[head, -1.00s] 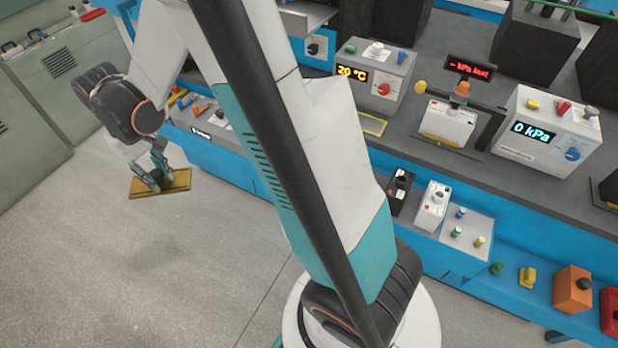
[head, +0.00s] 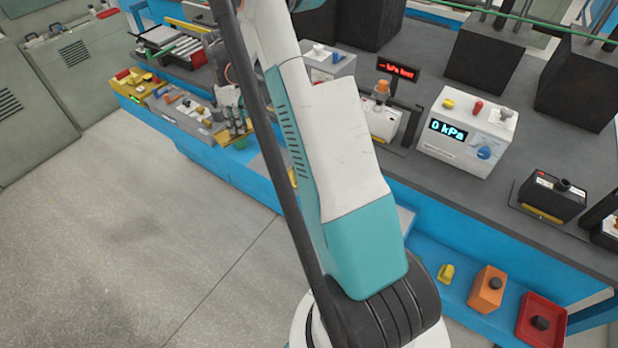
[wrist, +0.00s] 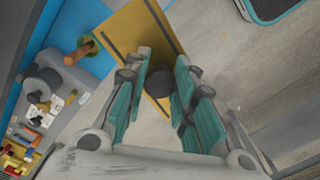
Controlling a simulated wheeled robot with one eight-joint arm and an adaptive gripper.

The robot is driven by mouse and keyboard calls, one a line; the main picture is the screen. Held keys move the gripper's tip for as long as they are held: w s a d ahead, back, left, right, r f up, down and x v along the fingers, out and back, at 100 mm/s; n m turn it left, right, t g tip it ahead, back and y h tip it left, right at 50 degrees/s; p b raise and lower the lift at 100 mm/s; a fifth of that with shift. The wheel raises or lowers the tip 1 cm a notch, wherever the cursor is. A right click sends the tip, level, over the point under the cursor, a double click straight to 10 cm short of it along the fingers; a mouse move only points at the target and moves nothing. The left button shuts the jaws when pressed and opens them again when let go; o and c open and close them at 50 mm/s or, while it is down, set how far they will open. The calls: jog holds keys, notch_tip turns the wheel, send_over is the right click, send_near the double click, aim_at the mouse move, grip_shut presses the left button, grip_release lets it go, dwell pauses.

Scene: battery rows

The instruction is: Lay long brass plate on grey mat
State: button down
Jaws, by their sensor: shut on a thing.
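The long brass plate (wrist: 125,38) is in my gripper (wrist: 165,65). In the wrist view the teal fingers are shut on it around a dark round knob, and the plate extends up past the fingertips. In the head view my gripper (head: 233,120) hangs by the front of the blue bench, pointing down. The brass plate (head: 240,131) shows only as a small yellowish strip at its fingertips, partly hidden by the fingers. My arm covers part of the bench. I cannot single out the grey mat in either view.
A grey tray of small tools (head: 180,108) lies on the lower shelf left of my gripper. The kPa box (head: 465,135) stands on the dark bench top. An orange block (head: 487,290) and a red tray (head: 541,320) sit at the right. The floor (head: 120,240) is clear.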

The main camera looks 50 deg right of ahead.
jog(key=s+d+f+n, duration=0.1)
jog(key=d+f+n, duration=0.15)
jog(key=d, duration=0.85)
notch_tip(320, 180, down, 14)
jog(key=b, duration=0.2)
jog(key=shift+a+r+b, duration=0.1)
jog(key=shift+r+b, duration=0.1)
jog(key=shift+b, duration=0.15)
jog(key=shift+f+b, duration=0.6)
jog(key=shift+f, duration=2)
jog(key=shift+f, duration=0.2)
jog(key=c, duration=1.3)
grip_release()
jog(key=shift+c, duration=0.2)
jog(key=shift+r, duration=0.15)
notch_tip(320, 180, up, 12)
jog(key=p, duration=0.3)
